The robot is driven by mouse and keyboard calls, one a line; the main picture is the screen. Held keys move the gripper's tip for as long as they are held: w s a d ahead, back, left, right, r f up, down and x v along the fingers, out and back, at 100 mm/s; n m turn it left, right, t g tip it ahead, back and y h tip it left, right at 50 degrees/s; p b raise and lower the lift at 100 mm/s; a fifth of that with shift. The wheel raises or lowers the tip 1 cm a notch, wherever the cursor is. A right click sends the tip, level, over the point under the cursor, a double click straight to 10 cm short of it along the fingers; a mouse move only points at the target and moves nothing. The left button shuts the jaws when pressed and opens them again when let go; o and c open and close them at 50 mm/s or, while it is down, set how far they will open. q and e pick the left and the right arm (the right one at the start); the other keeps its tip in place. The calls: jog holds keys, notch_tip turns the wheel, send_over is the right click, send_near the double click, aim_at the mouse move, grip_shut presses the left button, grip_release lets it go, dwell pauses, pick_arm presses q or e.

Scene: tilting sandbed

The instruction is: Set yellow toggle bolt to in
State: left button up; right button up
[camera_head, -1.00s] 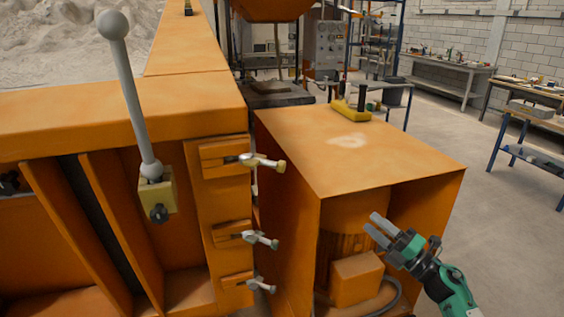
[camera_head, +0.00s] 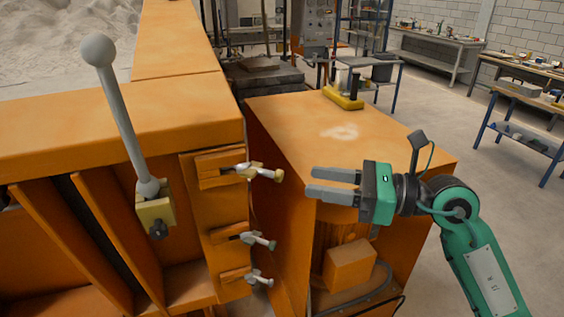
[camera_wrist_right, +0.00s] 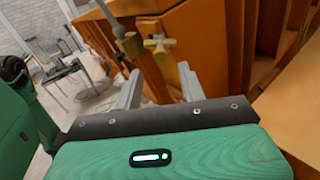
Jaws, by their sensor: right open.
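The yellow toggle bolt (camera_head: 258,172) is the top one of a column of toggle bolts on the orange machine's side post. Its pale yellowish crossbar sticks out to the right of its slotted bracket. In the wrist view the bolt (camera_wrist_right: 158,46) shows just beyond and between my fingertips. My right gripper (camera_head: 313,182) is open and empty, to the right of the bolt and apart from it, with fingers pointing left at about its height. The right wrist view also shows both fingers (camera_wrist_right: 160,84) apart. My left gripper is not in view.
Two greyer toggle bolts (camera_head: 258,240) (camera_head: 258,278) sit below. A ball-ended lever (camera_head: 125,120) on a yellow block (camera_head: 156,212) stands to the left. An orange cabinet (camera_head: 300,115) stands close on the right, with a yellow-based object (camera_head: 343,97) on top.

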aim_at(282, 172)
jog(key=shift+p+x, duration=1.5)
jog(key=shift+x, duration=2.25)
jog(key=shift+d, duration=0.1)
jog(key=shift+c, duration=0.4)
grip_shut()
